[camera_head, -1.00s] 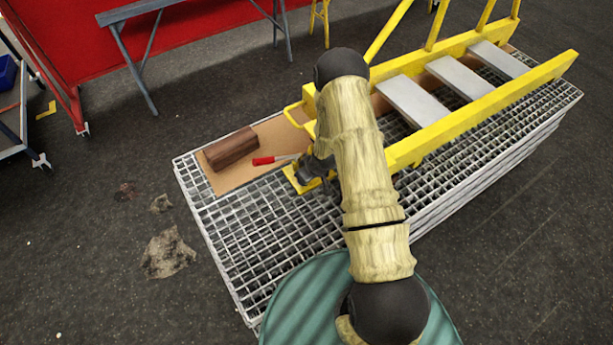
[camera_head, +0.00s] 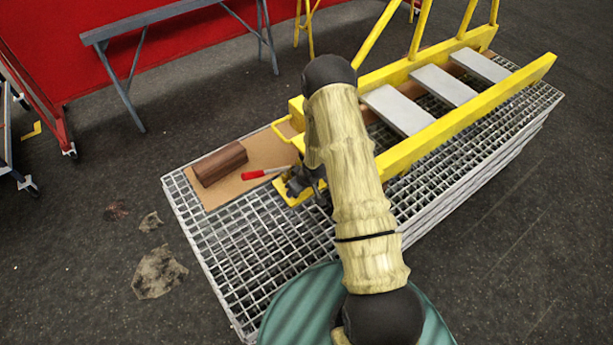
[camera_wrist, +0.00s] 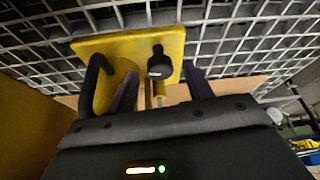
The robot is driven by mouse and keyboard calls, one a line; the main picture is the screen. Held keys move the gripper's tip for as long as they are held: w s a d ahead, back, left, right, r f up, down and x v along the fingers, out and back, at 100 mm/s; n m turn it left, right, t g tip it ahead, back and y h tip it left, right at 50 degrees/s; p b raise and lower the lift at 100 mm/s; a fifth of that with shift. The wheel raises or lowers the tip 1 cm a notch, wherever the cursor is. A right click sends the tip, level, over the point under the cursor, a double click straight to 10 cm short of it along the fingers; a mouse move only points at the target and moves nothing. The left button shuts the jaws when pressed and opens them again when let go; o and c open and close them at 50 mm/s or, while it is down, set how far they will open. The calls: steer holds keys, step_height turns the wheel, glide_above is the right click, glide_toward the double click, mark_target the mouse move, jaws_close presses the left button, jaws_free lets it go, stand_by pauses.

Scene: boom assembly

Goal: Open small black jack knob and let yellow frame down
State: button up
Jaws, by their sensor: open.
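The yellow frame (camera_head: 430,146) with grey cross plates lies along the grating stack, and its near end is partly behind my arm. My gripper (camera_head: 308,184) is at that near end, low beside the yellow foot plate (camera_head: 286,197). In the wrist view my gripper (camera_wrist: 161,76) is open, its two dark fingers apart. The small black knob (camera_wrist: 159,64) shows between and just beyond the fingers, in front of the yellow plate (camera_wrist: 125,46). I cannot tell whether the fingers touch it. A bent black handle (camera_wrist: 92,80) stands left of the left finger.
A brown wooden block (camera_head: 220,163) and a red-handled tool (camera_head: 262,173) lie on a brown board (camera_head: 262,150) left of my gripper. The grating (camera_head: 255,240) is bare in front. A grey trestle (camera_head: 150,8) stands behind at the left.

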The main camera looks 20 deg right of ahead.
steer(key=v, duration=1.6)
steer(key=shift+p, duration=0.3)
